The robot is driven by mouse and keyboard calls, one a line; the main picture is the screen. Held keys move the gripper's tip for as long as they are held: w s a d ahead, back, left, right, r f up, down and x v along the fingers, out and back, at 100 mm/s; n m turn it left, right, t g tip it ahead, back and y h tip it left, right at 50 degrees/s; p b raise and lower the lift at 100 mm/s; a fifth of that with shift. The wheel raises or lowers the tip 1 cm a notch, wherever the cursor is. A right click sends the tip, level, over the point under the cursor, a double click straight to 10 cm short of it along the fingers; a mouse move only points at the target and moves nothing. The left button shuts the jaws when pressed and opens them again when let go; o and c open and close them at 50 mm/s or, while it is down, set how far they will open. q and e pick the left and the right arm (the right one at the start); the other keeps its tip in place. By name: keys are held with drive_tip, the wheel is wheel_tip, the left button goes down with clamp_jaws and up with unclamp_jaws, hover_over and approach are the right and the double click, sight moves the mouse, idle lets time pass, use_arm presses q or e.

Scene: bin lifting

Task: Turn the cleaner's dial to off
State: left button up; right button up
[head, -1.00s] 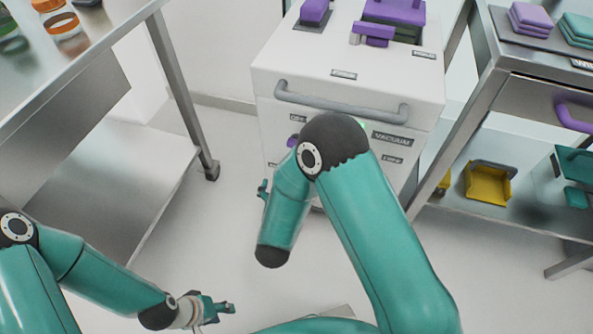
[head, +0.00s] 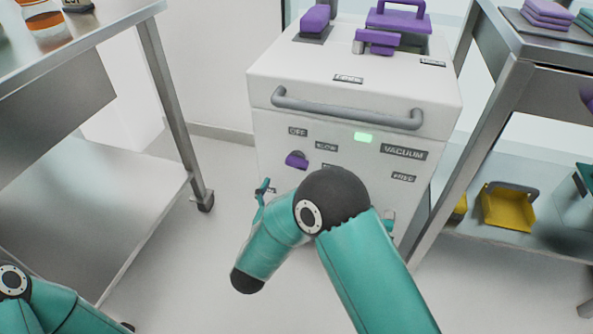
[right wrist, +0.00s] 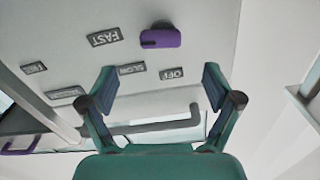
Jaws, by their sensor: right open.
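The cleaner (head: 300,85) is a white cabinet with a grey bar handle and a lit green lamp (head: 363,138) on its front. Its purple dial (head: 297,159) sits below the OFF label (head: 297,131) and left of the SLOW label (head: 326,147). In the right wrist view, upside down, the dial (right wrist: 160,39) lies beyond my open fingertips, with the FAST label (right wrist: 104,37) beside it. My right gripper (right wrist: 159,82) is empty and apart from the dial. In the head view it shows just below the dial, partly hidden by my arm. My left gripper is out of view.
A steel table (head: 60,65) stands at the left. At the right, a steel shelf unit (head: 493,95) holds folded cloths on top and a yellow dustpan (head: 508,207) below. Floor between the left table and the cleaner is clear.

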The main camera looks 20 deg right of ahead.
sight(296, 166)
drive_tip(key=b+x, duration=0.1)
drive_tip(key=x, duration=0.6)
drive_tip(key=shift+w+d+f+b, duration=0.1)
drive_tip(key=shift+w+d+b, duration=0.1)
drive_tip(key=shift+w+b, duration=0.15)
drive_tip(key=shift+w+d, duration=0.3)
drive_tip(key=shift+w, duration=0.1)
drive_tip(key=c, duration=0.9)
drive_tip(key=shift+d, duration=0.2)
drive_tip(key=shift+c, duration=1.2)
drive_tip(key=shift+a, duration=0.1)
